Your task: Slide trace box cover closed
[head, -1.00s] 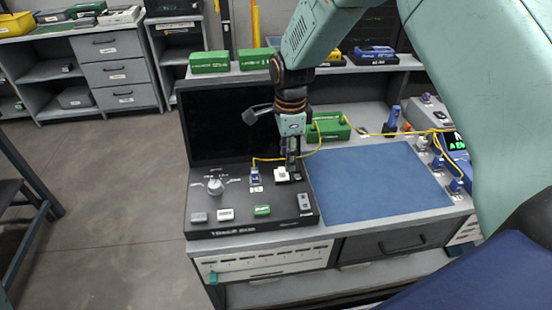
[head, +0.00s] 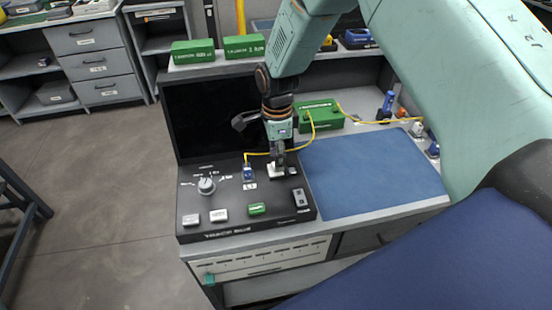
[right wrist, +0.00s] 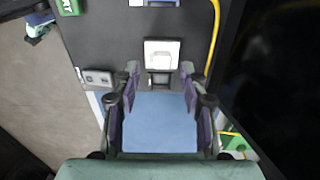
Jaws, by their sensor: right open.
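The trace box is a black console (head: 232,215) with an upright dark screen behind it. A small white sliding cover (head: 273,175) sits on its right half, by the blue connector port (head: 248,173). In the right wrist view the white cover (right wrist: 161,53) lies just beyond the fingertips, with a dark slot or recess at its near edge. My right gripper (head: 277,168) points down at the cover. In its wrist view the fingers (right wrist: 159,76) are apart with nothing held between them. In the head view the fingers partly hide the cover. My left gripper is not in view.
A yellow cable (head: 314,137) runs from the blue port past my gripper to a green box (head: 320,115). A blue mat (head: 370,175) lies clear right of the console. A grey dial (head: 206,185) and small buttons sit on the console's left and front.

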